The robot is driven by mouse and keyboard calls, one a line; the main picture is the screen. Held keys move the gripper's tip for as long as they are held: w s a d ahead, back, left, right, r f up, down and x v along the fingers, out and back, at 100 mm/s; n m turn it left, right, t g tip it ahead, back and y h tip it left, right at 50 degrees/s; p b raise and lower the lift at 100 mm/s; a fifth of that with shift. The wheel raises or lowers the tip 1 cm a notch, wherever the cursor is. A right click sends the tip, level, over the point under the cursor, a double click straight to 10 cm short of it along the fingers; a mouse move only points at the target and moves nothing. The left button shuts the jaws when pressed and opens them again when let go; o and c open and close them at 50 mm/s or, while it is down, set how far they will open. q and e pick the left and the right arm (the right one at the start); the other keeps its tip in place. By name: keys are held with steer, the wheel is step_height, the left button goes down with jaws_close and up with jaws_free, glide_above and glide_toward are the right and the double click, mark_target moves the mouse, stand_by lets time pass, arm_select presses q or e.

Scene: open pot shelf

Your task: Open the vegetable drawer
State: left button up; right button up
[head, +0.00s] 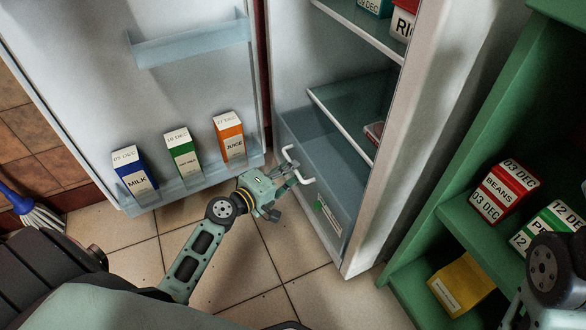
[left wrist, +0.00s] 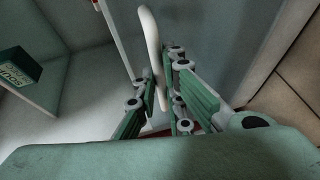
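The vegetable drawer (head: 325,190) is the bluish, see-through bin at the bottom of the open fridge. Its front looks flush with the fridge opening. A white bar handle (head: 308,180) stands out from its front. My left gripper (head: 290,175) is at this handle. In the left wrist view the white handle (left wrist: 152,45) runs down between the green finger pads, which sit close on both sides of it, so the left gripper (left wrist: 160,95) appears shut on it. My right arm shows only in part at the lower right of the head view; its fingers are out of view.
The open fridge door (head: 70,60) holds milk (head: 135,172), another carton (head: 182,155) and juice (head: 229,138). A green shelf (head: 470,235) with beans (head: 503,192) and other boxes stands at right. A broom (head: 38,214) lies at left. Tiled floor (head: 250,285) before the drawer is clear.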

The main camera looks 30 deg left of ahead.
arm_select(q)
steer(key=o, duration=0.4)
steer(key=shift+o, duration=0.2)
steer(key=v, duration=1.2)
steer(key=shift+f, duration=0.15)
